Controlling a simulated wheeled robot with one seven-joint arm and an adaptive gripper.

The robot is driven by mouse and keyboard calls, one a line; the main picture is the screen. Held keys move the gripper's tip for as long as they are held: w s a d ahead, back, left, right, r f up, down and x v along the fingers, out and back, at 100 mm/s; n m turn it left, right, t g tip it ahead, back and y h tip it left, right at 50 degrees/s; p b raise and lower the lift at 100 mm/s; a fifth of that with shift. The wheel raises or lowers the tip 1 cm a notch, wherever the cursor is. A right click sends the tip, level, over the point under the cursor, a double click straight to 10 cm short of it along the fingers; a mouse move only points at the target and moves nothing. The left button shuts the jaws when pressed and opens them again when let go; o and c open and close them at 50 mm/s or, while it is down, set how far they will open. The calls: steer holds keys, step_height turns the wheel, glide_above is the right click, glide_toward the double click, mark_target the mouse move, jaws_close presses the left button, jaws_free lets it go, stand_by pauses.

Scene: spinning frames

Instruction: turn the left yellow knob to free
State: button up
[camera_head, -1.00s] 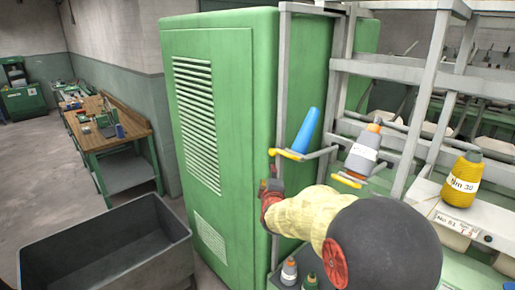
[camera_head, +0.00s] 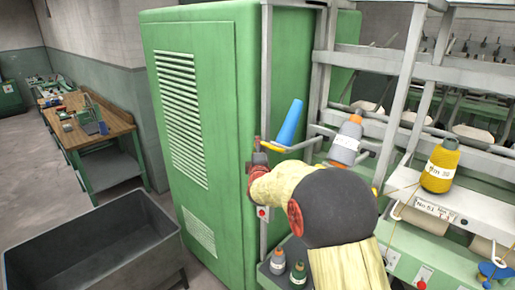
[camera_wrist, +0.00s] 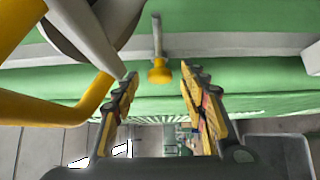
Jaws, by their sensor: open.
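A small yellow knob (camera_wrist: 159,71) on a thin grey stem shows in the wrist view, in front of a green panel and a pale rail. My gripper (camera_wrist: 159,77) is open, with one finger on each side of the knob in the picture. Gaps show between the knob and both fingers; I cannot tell how deep it sits between them. In the head view my gripper (camera_head: 257,150) is small, beside the grey upright at the green cabinet's edge. The knob cannot be made out there.
A yellow-ended holder (camera_head: 275,147) with a blue cone (camera_head: 287,122) is close to my gripper; yellow bars (camera_wrist: 45,109) crowd the wrist view's left. A grey bobbin (camera_head: 345,143) stands right. The green cabinet (camera_head: 222,140) is left, a dark bin (camera_head: 95,235) lower left.

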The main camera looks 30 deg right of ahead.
steer(key=shift+w+d, duration=0.1)
steer(key=shift+w, duration=0.1)
steer(key=shift+c, duration=0.7)
jaws_close()
